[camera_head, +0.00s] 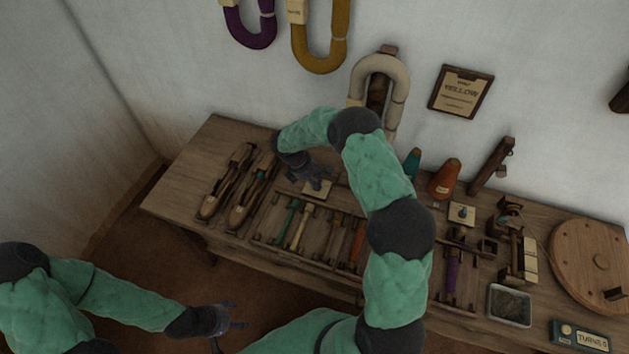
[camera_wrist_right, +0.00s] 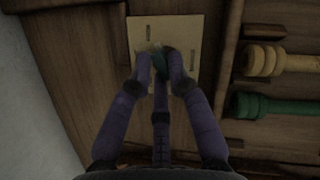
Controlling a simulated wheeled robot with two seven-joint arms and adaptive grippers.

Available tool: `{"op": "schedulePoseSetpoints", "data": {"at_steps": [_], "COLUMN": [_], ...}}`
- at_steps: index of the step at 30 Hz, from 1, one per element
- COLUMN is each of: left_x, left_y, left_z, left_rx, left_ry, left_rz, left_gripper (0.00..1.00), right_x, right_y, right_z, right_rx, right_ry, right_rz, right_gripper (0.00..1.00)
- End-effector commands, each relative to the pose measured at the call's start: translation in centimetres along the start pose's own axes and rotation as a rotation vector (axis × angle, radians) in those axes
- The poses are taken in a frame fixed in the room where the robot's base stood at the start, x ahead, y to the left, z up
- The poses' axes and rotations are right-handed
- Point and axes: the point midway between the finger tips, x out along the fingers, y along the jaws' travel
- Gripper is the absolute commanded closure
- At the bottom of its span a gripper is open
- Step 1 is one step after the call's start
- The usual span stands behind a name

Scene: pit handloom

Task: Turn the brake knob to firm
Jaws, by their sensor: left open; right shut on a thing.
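A pale square plate (camera_head: 322,195) lies on the wooden bench to the right of the shuttles. It also shows in the right wrist view (camera_wrist_right: 188,28), with dark slot marks near its edges. A small dark teal knob (camera_wrist_right: 160,62) stands on this plate. My right gripper (camera_head: 314,183) reaches down over the plate. Its purple fingers, seen in the right wrist view (camera_wrist_right: 162,66), are shut around the knob and hide most of it. Which way the knob is turned cannot be told. My left gripper (camera_head: 232,314) is open and empty, low in front of the bench.
Two wooden shuttles (camera_head: 245,198) lie left of the plate. Another pale plate with a small knob (camera_head: 461,212), cones (camera_head: 445,180), a grey tray (camera_head: 510,305) and a round wooden disc (camera_head: 590,258) stand further right.

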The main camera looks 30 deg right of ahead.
Motion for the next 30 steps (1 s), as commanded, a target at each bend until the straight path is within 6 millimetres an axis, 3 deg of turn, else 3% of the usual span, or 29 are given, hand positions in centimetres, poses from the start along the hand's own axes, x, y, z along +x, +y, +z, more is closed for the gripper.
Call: {"op": "schedulePoseSetpoints", "data": {"at_steps": [5, 6, 9, 20, 25, 30], "left_x": [0.0, 0.0, 0.0, 0.0, 0.0, 0.0], "left_y": [0.0, 0.0, 0.0, 0.0, 0.0, 0.0], "left_z": [0.0, 0.0, 0.0, 0.0, 0.0, 0.0], "left_rx": [0.000, 0.000, 0.000, 0.000, 0.000, 0.000], "left_ry": [0.000, 0.000, 0.000, 0.000, 0.000, 0.000], "left_rz": [0.000, 0.000, 0.000, 0.000, 0.000, 0.000], "left_gripper": [0.32, 0.32, 0.32, 0.32, 0.32, 0.32], "right_x": [0.1, 0.1, 0.0, -0.2, -2.2, -5.5], "right_y": [-0.1, -0.1, -0.1, 0.0, 0.1, 0.1], "right_z": [-0.1, -0.1, -0.1, 0.0, 0.0, -0.1], "right_rx": [0.001, 0.001, 0.000, 0.000, 0.001, 0.000], "right_ry": [0.002, 0.002, 0.001, 0.001, 0.001, 0.002], "right_rz": [-0.001, -0.001, -0.001, 0.001, 0.004, 0.005], "right_gripper": [1.00, 0.79, 0.57, 0.57, 0.57, 0.57]}}
